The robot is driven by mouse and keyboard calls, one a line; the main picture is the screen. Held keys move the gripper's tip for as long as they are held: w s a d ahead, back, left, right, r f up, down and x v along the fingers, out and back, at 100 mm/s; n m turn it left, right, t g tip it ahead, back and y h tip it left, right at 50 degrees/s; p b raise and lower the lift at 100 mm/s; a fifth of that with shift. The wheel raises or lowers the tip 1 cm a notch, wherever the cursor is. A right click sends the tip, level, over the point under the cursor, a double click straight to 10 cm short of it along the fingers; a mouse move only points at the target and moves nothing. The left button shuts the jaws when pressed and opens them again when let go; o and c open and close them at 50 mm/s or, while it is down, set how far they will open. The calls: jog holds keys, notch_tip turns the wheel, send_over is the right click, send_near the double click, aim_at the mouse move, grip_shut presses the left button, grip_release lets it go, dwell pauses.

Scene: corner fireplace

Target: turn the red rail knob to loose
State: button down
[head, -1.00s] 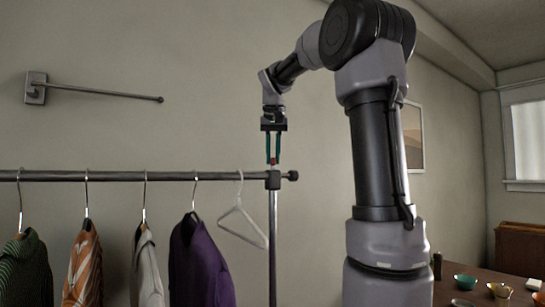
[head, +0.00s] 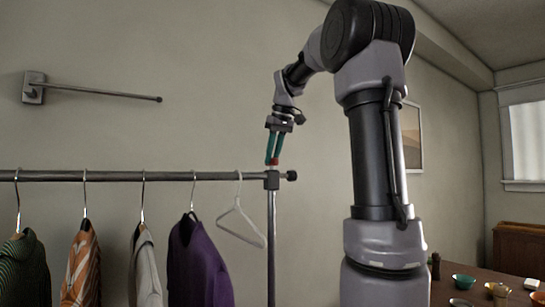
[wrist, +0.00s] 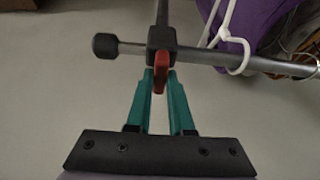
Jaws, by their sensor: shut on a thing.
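The red rail knob (wrist: 160,72) sits on the dark joint block where the rail meets the upright post. In the head view the red knob (head: 275,161) is a small spot on top of that joint (head: 272,180). My gripper (head: 273,158) comes down on it from above, tilted a little. In the wrist view the green fingertips (wrist: 160,80) are shut on the near end of the knob, one on each side. The fingers hide part of the knob, and I see no marking for loose or tight.
The clothes rail (head: 120,175) runs left from the joint with several garments. A bare white hanger (head: 240,220) hangs close to the post (head: 271,245). A wall bar (head: 100,90) is at upper left. A table (head: 480,290) with bowls stands at lower right.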

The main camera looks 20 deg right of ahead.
dwell(0.3)
jog(key=c, duration=0.8)
grip_release()
jog(key=a+v, duration=0.1)
jog(key=v, duration=0.9)
jog(key=shift+s+d+r, duration=0.2)
jog(key=shift+d+r, duration=0.2)
jog(key=shift+d, duration=0.1)
jog(key=shift+f, duration=0.1)
jog(key=s+a+f+m+t, duration=0.1)
jog(key=s+a+f+m, duration=0.1)
jog(key=s+f, duration=0.4)
jog(key=s+a+f+m+t, duration=0.1)
jog(key=s+a+f+m, duration=0.1)
jog(key=s+a+f, duration=0.2)
jog(key=s+a+f+m+y, duration=0.1)
jog(key=s+a+f+m, duration=0.1)
jog(key=s+f, duration=0.7)
notch_tip(320, 180, down, 7)
jog(key=shift+s+a+r+m+t, duration=0.15)
jog(key=shift+s+a+m+t, duration=0.2)
jog(key=shift+a, duration=0.55)
